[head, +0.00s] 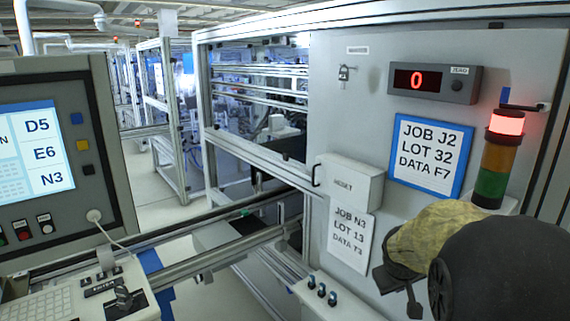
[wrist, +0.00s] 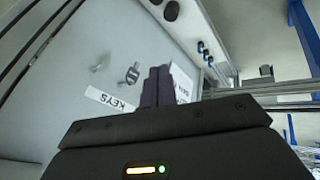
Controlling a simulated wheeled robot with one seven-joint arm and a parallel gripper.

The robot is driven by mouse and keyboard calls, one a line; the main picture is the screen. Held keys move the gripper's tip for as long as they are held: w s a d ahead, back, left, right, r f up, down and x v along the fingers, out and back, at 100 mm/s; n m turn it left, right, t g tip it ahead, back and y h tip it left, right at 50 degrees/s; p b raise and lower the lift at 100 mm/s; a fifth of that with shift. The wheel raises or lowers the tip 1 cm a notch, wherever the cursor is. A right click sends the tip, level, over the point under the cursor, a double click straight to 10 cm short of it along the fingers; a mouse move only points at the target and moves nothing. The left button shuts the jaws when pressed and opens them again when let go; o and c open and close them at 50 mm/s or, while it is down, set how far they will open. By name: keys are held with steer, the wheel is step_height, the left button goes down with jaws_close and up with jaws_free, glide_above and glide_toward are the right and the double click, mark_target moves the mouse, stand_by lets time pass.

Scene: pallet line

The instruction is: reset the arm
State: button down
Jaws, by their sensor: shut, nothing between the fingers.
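My gripper (wrist: 157,72) shows in the wrist view with its two dark fingers together and nothing between them. The fingers stand in front of a pale panel (wrist: 60,95), apart from the keys hanging there as far as I can tell. A white sheet (wrist: 181,82) is partly hidden behind the fingers. In the head view my dark arm fills the lower right corner and hides part of the grey panel (head: 290,125). I cannot make out my fingers clearly in that view.
A beige crumpled thing (head: 438,232) sits beside my arm. The panel carries a RESET box (head: 350,185), a blue-framed job sign (head: 431,155), a red "0" display (head: 417,80) and a lit signal tower (head: 497,160). A screen console (head: 45,160) stands left. Rails (head: 205,258) cross the middle.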

steer(key=s+a+f+m+g+y, duration=0.1)
steer(key=s+a+f, duration=0.4)
steer(key=s, duration=0.3)
steer(key=s+a+f+m+g+y+b, duration=0.1)
steer(key=s+a+f+y, duration=0.1)
steer(key=s+a+f, duration=0.3)
steer(key=s+f, duration=0.1)
steer(key=s, duration=0.2)
steer(key=shift+a+g, duration=0.3)
steer(key=shift+g, duration=0.1)
